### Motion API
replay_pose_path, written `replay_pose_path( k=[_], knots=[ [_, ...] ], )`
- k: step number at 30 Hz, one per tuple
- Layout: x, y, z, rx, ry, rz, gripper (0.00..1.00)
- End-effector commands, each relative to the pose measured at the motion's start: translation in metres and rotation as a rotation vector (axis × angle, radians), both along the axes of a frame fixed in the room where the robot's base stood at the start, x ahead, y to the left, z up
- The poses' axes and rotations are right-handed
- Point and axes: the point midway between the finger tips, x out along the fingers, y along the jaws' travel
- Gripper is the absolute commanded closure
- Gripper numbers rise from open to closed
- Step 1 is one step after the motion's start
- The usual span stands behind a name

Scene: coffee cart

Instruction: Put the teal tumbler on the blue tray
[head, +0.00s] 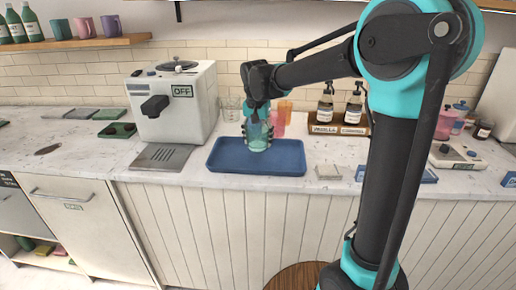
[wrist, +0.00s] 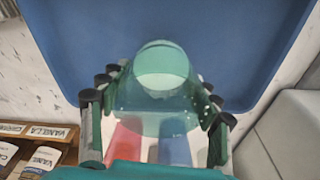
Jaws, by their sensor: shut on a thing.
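The teal tumbler (head: 257,138) is translucent and upright in the head view. My gripper (head: 257,128) is shut around its sides. In the wrist view the tumbler (wrist: 160,88) sits between the fingers of my gripper (wrist: 158,110). The blue tray (head: 225,165) lies on the counter under the tumbler, and its floor fills the upper part of the wrist view (wrist: 235,40). The tumbler is over the tray's area; I cannot tell whether its base touches the tray floor.
A white coffee machine (head: 178,105) stands left of the tray. Red and orange tumblers (head: 284,112) and a clear glass (head: 231,108) stand behind it. Syrup bottles (head: 353,108) are in a wooden holder (head: 322,129) to the right. A small pale coaster stack (head: 328,172) lies right of the tray.

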Motion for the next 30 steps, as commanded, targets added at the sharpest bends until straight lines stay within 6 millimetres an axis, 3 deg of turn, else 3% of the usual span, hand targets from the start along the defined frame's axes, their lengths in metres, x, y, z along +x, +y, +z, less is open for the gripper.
replay_pose_path(
  k=[9, 20, 21, 26, 30],
  knots=[
    [0.000, 0.000, -0.035, 0.000, 0.000, 0.000, 0.74],
    [0.000, 0.000, -0.039, 0.000, 0.000, 0.000, 0.74],
    [0.000, 0.000, -0.039, 0.000, 0.000, 0.000, 0.35],
    [0.000, 0.000, -0.039, 0.000, 0.000, 0.000, 0.16],
    [0.000, 0.000, -0.038, 0.000, 0.000, 0.000, 0.16]
  ],
)
